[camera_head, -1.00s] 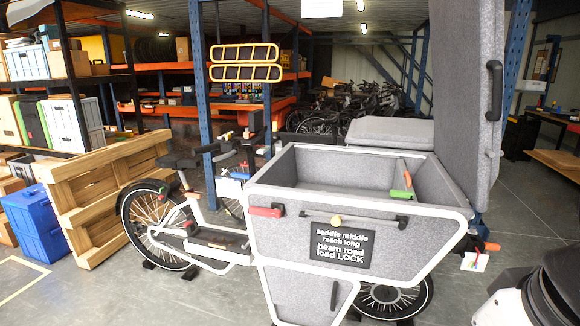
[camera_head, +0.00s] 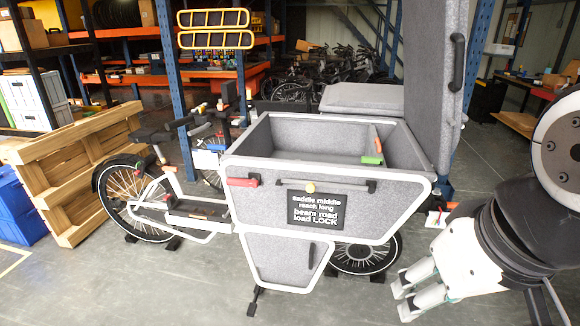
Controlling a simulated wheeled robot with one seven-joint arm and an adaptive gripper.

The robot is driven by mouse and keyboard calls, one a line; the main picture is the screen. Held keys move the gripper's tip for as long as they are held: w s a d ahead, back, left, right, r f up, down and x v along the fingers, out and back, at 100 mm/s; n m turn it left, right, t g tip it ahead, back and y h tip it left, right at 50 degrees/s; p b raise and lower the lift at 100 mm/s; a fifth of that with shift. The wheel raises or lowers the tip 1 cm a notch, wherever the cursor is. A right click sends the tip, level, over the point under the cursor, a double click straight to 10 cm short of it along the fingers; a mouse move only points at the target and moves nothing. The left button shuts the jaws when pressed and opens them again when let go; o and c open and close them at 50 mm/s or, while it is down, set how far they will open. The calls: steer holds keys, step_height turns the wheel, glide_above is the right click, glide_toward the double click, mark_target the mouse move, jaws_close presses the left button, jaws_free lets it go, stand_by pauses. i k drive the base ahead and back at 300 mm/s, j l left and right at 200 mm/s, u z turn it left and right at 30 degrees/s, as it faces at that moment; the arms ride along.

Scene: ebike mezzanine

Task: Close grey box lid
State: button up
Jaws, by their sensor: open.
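The grey box (camera_head: 262,185) is the open cargo box of a bike, with a white rim and a dark label (camera_head: 317,211) on its front. Its grey lid (camera_head: 428,75) stands upright, raised at the box's right side, with a black handle (camera_head: 457,61) on its face. A second grey panel (camera_head: 362,98) lies flat behind the box. My gripper (camera_head: 402,298) is at the lower right, in front of the box's right end and well below the lid. It is open and empty, with its fingers pointing left, apart from box and lid.
A red handle (camera_head: 243,182) and a dark bar (camera_head: 330,186) are on the box front. The bike's front wheel (camera_head: 366,253) is under the box. A wooden pallet (camera_head: 75,165) and blue crates (camera_head: 20,212) stand at left. The floor in front is clear.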

mark_target(435, 31)
steer(key=z, duration=0.35)
steer(key=i+l+z, duration=0.1)
steer(key=z, duration=0.25)
steer(key=i+z, duration=0.5)
steer(key=z, duration=0.2)
